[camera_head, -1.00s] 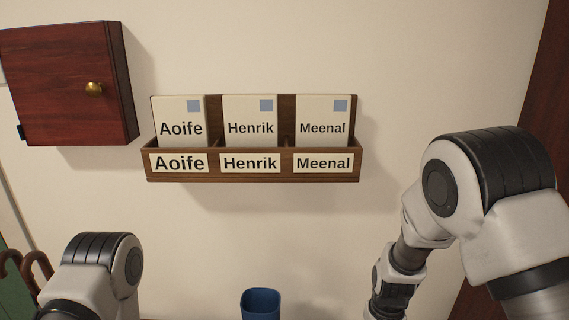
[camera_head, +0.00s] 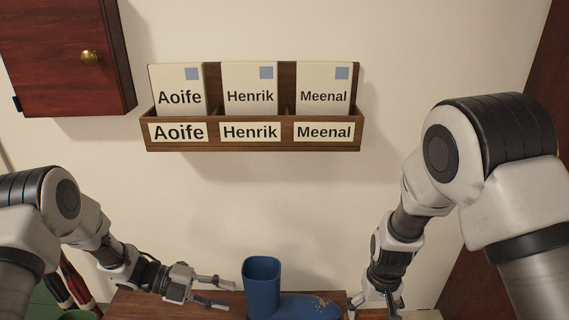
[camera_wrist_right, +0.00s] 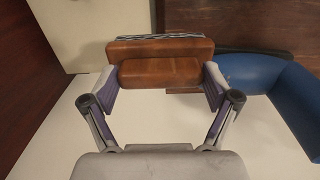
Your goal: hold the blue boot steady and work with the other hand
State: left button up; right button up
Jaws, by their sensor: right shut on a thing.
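The blue boot (camera_head: 262,292) stands upright on a brown wooden surface (camera_head: 132,308), its toe pointing right, with brown specks on the toe. Part of it shows at the right of the right wrist view (camera_wrist_right: 268,78). My left gripper (camera_head: 232,295) is open and empty, its fingertips just left of the boot's shaft. My right gripper (camera_wrist_right: 160,88) is shut on a brown block (camera_wrist_right: 160,72), which has a dark and light striped edge behind it; it may be a brush. In the head view this gripper (camera_head: 372,306) is low, right of the toe, and its load is hard to make out.
A wall rack (camera_head: 252,146) holds cards labelled Aoife, Henrik and Meenal above the boot. A dark red cabinet (camera_head: 62,55) with a brass knob hangs at upper left. Red and dark handles (camera_head: 76,283) stand at lower left. The wall between rack and boot is bare.

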aim_at(244, 272)
pick_arm(q)
jog(key=w+a+r+m+y, duration=0.1)
jog(key=w+a+r+m, duration=0.35)
jog(key=w+m, duration=0.2)
jog(key=shift+n+g, duration=0.25)
jog(key=shift+g, duration=0.05)
jog(key=x, duration=0.9)
jog(key=shift+s+d, duration=0.1)
jog(key=shift+d, duration=0.25)
grip_shut()
